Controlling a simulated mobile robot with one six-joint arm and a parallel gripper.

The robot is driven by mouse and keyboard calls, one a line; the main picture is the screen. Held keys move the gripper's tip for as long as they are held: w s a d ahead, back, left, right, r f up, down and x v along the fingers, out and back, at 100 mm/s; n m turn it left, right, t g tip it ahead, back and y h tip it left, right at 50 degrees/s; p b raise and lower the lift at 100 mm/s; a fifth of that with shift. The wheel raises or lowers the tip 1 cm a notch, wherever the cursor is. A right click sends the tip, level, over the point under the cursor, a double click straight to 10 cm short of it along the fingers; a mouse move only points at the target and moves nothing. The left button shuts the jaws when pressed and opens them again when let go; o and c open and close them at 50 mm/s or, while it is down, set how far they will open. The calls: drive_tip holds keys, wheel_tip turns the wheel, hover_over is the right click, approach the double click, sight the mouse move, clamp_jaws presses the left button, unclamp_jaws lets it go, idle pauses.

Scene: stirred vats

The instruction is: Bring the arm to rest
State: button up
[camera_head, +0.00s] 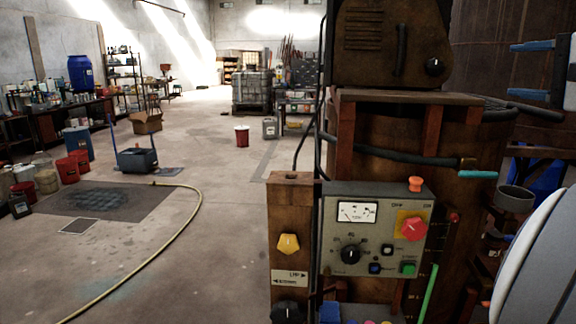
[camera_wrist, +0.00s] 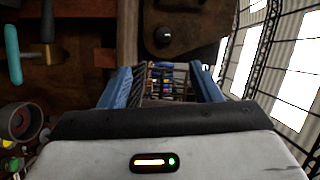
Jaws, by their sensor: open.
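My gripper (camera_head: 513,70) shows at the upper right of the head view. Its two blue fingers point left and stand apart, with nothing between them. In the wrist view my gripper (camera_wrist: 162,76) also has its blue fingers spread, with only distant shelving showing through the gap. In the head view the fingers are to the right of the brown vat (camera_head: 465,150) and its motor housing (camera_head: 391,45), apart from them in the picture. White rounded parts of my arm fill the lower right edge of the head view. The links between them and the gripper are mostly out of frame.
A control panel (camera_head: 376,235) with a red knob (camera_head: 414,228) stands in front of the vat. A cyan-handled valve (camera_head: 478,174) sticks out toward the arm. A yellow hose (camera_head: 187,220) lies on the floor.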

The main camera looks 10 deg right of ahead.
drive_tip(key=w+a+f+n+g+y, duration=0.25)
drive_tip(key=a+f+n+g, duration=0.45)
drive_tip(key=a+f, duration=1.65)
drive_tip(key=s+a+f+n+g+h, duration=0.2)
drive_tip(key=s+f, duration=0.5)
drive_tip(key=f, duration=0.4)
drive_tip(key=s+a+f+n+g+h, duration=0.3)
drive_tip(key=s+a+f+n+g, duration=0.2)
drive_tip(key=f, duration=0.5)
drive_tip(key=shift+s+a+f+n+g, duration=0.3)
drive_tip(key=shift+s+a+f+n, duration=0.1)
drive_tip(key=shift+s+a, duration=0.65)
